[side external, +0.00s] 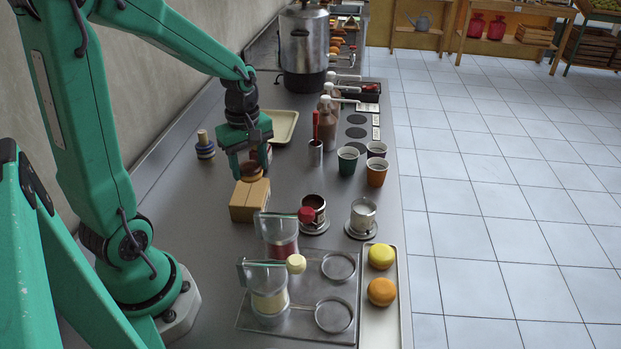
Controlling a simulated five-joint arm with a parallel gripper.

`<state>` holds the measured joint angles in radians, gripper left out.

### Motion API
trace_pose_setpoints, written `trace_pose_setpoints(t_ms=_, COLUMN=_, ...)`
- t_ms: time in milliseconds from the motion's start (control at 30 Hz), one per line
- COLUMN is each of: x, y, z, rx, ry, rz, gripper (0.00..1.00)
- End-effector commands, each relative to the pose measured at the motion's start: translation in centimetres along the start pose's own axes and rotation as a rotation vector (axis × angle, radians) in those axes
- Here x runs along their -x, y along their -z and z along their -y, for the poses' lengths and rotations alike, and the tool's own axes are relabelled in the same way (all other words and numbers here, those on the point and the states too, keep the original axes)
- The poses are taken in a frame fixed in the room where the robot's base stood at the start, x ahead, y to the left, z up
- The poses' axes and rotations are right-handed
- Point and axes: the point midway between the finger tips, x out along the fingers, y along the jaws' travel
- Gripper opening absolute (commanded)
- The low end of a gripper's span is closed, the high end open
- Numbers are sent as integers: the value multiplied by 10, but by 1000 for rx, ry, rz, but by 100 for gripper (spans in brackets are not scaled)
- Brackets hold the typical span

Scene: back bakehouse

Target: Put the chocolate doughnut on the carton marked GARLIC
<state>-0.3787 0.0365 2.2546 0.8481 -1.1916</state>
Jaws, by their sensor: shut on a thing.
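My gripper (251,168) is shut on a brown doughnut (251,175), whose top is partly hidden by the fingers. The doughnut is right at the top of a tan carton (248,204) on the grey counter. I cannot tell whether it touches the carton or hangs just above it. The carton's marking cannot be read from this side.
Paper cups (347,161) and bottles (328,130) stand to the right. Jars (269,297) stand in front; a long tray (380,327) holds yellow and orange doughnuts.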

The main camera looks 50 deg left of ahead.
Motion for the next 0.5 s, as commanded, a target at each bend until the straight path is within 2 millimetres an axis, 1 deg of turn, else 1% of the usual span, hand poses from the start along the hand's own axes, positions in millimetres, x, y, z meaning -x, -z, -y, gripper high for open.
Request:
trace_pose_setpoints(t_ms=33, x=-5, y=8, z=0, rx=5, ry=1, rz=1, gripper=38)
trace_pose_setpoints(t_ms=100, x=-9, y=15, z=-1, rx=3, ry=2, rz=1, gripper=38)
trace_pose_setpoints(t_ms=200, x=-13, y=22, z=-2, rx=1, ry=-1, rz=0, gripper=38)
trace_pose_setpoints(t_ms=500, x=-17, y=25, z=-3, rx=-1, ry=0, rz=0, gripper=38)
